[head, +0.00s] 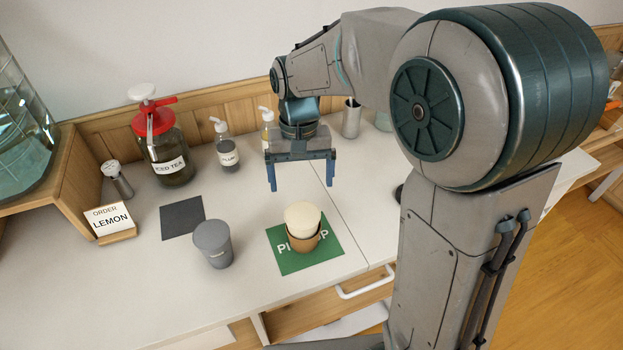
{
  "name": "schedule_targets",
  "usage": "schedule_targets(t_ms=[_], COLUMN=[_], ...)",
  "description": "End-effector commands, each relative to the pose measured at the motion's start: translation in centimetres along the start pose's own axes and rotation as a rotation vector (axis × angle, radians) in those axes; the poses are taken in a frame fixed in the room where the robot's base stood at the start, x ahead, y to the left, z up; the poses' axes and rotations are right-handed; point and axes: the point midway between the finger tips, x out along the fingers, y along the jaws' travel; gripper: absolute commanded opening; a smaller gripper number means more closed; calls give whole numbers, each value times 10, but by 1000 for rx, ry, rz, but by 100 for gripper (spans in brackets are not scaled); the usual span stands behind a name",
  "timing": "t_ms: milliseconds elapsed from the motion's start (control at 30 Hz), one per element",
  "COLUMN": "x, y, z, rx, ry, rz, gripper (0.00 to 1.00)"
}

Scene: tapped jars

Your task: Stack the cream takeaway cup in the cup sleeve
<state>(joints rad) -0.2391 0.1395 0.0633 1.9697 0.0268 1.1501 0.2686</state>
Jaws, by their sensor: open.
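The cream takeaway cup (303,216) stands on the green mat (324,253) at the front middle of the counter. The brown cup sleeve (302,243) is around its lower part, and the cream top rises above the sleeve's rim. How deep the cup sits in the sleeve is hidden. My gripper (301,187) is open and empty, fingers pointing down. It is above the counter and behind the cup, apart from it.
A grey cup (212,245) stands left of the green mat, near a dark square mat (182,217). The order card (109,219), shaker (117,180), iced tea jar (160,150), syrup bottle (227,150) and metal tumbler (351,119) stand farther back.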

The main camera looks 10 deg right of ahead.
Motion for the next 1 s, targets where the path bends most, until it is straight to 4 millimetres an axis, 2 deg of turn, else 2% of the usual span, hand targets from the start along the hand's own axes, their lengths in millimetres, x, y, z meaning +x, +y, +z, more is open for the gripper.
schedule_targets(t_ms=[167,267,500,700,833,1000], x=[-5,-12,-28,-24,-19,-14], y=[4,17,68,100,111,116], z=[3,15,69,114,133,144], rx=[2,5,12,16,16,14], ry=[11,47,202,327,382,412], rz=[-2,-8,-19,-11,-3,3], gripper=[92,92,92,92,92,92])
